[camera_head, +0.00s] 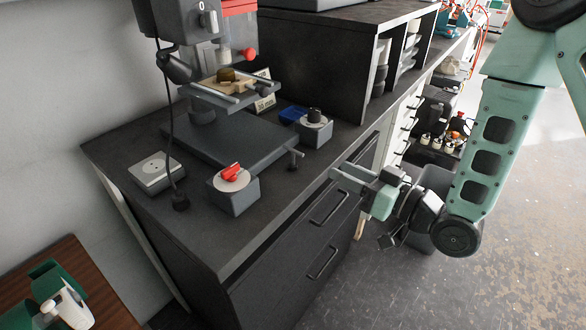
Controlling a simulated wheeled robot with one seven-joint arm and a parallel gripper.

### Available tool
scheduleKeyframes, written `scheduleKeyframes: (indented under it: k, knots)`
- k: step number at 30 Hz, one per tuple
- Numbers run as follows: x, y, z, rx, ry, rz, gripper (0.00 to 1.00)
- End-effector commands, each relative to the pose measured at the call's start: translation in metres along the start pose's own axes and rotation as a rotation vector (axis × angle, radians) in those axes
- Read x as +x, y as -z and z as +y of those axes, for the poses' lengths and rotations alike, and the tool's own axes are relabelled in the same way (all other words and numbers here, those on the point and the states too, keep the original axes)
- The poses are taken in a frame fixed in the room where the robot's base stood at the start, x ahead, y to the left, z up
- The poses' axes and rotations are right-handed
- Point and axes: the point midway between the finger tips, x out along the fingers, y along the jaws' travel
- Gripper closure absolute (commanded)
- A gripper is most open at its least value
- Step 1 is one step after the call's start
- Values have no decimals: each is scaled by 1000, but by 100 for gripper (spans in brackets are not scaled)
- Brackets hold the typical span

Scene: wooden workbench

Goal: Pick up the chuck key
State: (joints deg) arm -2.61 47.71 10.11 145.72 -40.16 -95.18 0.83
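I cannot pick out the chuck key for certain. A small T-shaped grey metal piece (295,158) shows at the right corner of the drill press base, too small to identify. A red object (231,172) lies on a white disc on top of a grey block (236,199) near the bench's front edge. A dark knob-like object (315,115) sits on a similar block (313,135) farther back. My gripper (345,178) is in front of the bench's drawer side, pointing left, apart from these objects. Whether its fingers are open is unclear at this angle.
The drill press (200,100) stands on the dark bench, its base (230,138) filling much of the top. A blue tray (292,114), a white-topped box (155,172) and a shelf unit (340,50) are nearby. Drawer handles (329,208) stick out near my gripper.

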Motion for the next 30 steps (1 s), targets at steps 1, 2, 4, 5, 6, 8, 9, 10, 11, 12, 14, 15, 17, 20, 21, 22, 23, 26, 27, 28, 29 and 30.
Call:
scheduleKeyframes:
  k: [1, 2, 4, 5, 6, 8, 9, 10, 11, 12, 14, 15, 17, 20, 21, 22, 23, 26, 27, 28, 29, 30]
  knots:
    - [3, -6, 2, -5, 3, 2, 66]
    - [5, -6, 2, -5, 3, 3, 66]
    - [9, -6, 2, -6, 2, 3, 66]
    - [11, -6, 2, -5, 2, 3, 66]
    - [13, -6, 2, -5, 2, 2, 66]
    - [16, -6, 1, -4, 1, 3, 66]
    - [18, -6, 1, -3, 1, 3, 66]
    - [19, -5, 0, -4, 1, 4, 66]
    - [25, -1, -1, -1, 3, 1, 66]
    - [35, 2, -2, 0, 3, 0, 66]
    - [48, 2, -3, 2, 3, 0, 66]
    - [56, 3, -2, 1, 2, 0, 66]
    - [67, 2, -2, 1, 2, 0, 66]
    - [81, 2, -2, 0, 0, -1, 66]
    - [85, 1, -2, 0, 0, 0, 66]
    - [87, 1, -2, 1, 0, 0, 66]
    - [89, 1, -2, 1, 0, -1, 66]
    - [94, 0, -2, 1, -1, -1, 66]
    - [97, 0, -2, 1, -1, -1, 66]
    - [100, 0, -2, 1, 0, -1, 66]
    - [104, 0, -3, 2, 0, -2, 66]
    - [111, -1, -4, 2, 2, -1, 66]
